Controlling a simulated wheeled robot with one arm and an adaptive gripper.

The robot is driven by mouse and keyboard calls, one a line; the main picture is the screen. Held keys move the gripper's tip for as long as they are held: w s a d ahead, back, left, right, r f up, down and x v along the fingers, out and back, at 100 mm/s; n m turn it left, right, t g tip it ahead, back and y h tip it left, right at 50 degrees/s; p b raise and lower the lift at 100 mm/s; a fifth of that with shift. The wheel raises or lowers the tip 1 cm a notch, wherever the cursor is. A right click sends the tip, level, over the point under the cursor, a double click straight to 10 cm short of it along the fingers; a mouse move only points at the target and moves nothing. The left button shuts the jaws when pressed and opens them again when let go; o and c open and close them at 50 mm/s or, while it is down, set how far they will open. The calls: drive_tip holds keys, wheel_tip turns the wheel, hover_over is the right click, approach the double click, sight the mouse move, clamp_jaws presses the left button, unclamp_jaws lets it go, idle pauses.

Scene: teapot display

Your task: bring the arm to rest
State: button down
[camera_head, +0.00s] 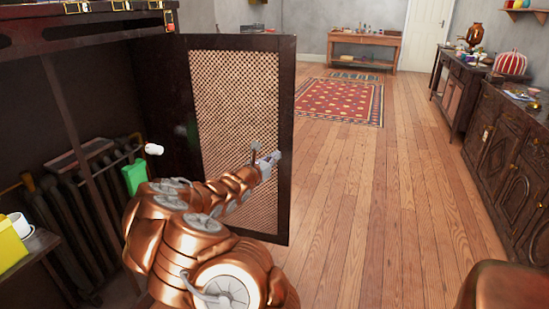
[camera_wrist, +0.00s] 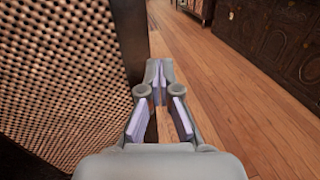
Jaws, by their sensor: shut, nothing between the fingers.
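My copper arm reaches from the bottom of the head view toward an open cabinet door with a woven lattice panel (camera_head: 235,90). My gripper (camera_head: 268,160) is at the end of the arm, in front of the door's right part in the picture. In the wrist view my gripper (camera_wrist: 158,75) has its fingertips together with nothing between them. The lattice panel (camera_wrist: 65,80) stands close at the left of the gripper there. I cannot tell whether the gripper touches the door.
The open dark cabinet at left holds a green object (camera_head: 134,176) and a white cup (camera_head: 20,224). A yellow box (camera_head: 10,245) is at the left edge. Dark sideboards (camera_head: 505,145) line the right. The wooden floor (camera_head: 400,190) between is clear, with a red rug (camera_head: 335,101) farther back.

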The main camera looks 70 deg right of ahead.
drive_tip(key=shift+a, duration=0.2)
drive_tip(key=s+a+r+m+g+y+p, duration=0.1)
drive_tip(key=s+a+r+m+g+p, duration=0.15)
drive_tip(key=a+r+m+p, duration=0.75)
drive_tip(key=s+a+r+m+g+y+p, duration=0.25)
drive_tip(key=a+r, duration=0.35)
drive_tip(key=r, duration=0.9)
drive_tip(key=s+a+r+m+t+y+p, duration=0.1)
drive_tip(key=a+y+p, duration=0.3)
drive_tip(key=a, duration=1.1)
drive_tip(key=s+a+r+m+t+y+p, duration=0.1)
drive_tip(key=s+a+t+y+p, duration=0.2)
drive_tip(key=a, duration=1.3)
drive_tip(key=s+a+r+m+t+y+p, duration=0.1)
drive_tip(key=s+a+t+y+p, duration=0.1)
drive_tip(key=a+y+p, duration=0.5)
drive_tip(key=a+p, duration=0.4)
drive_tip(key=a, duration=0.5)
drive_tip(key=shift+a+r+m+p, duration=0.15)
drive_tip(key=shift+m+p, duration=0.2)
drive_tip(key=shift+s, duration=0.1)
